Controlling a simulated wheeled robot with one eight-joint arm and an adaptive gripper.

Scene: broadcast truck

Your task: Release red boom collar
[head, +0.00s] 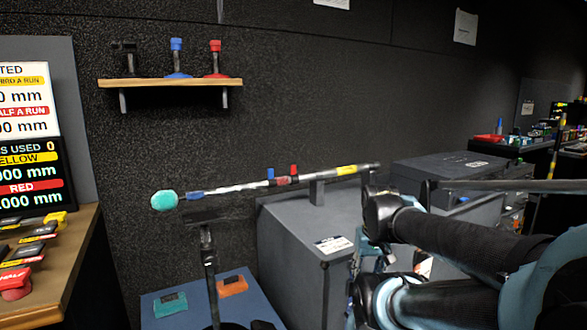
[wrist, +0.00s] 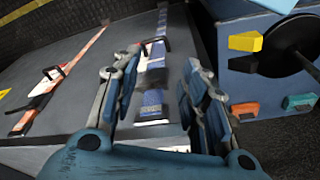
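In the head view a long boom pole (head: 236,187) with a teal foam end (head: 164,201) lies over a support on a grey case. A red collar (head: 282,181) with a raised red lever (head: 293,170) is near its middle, beside a blue lever (head: 270,173). In the wrist view my gripper (wrist: 160,62) is open, fingers spread. A bar with a blue band (wrist: 153,98) and a clamp-like part shows between them, with no visible contact. A red-banded bar (wrist: 36,103) with a similar clamp lies left, outside the fingers. I cannot tell whether these belong to the boom.
The grey case (head: 290,235) stands below the boom. A stand (head: 208,265) rises near its left end. A blue surface (head: 200,290) holds teal and orange blocks. A shelf (head: 170,82) carries blue and red parts. A bench with a sign board is at left.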

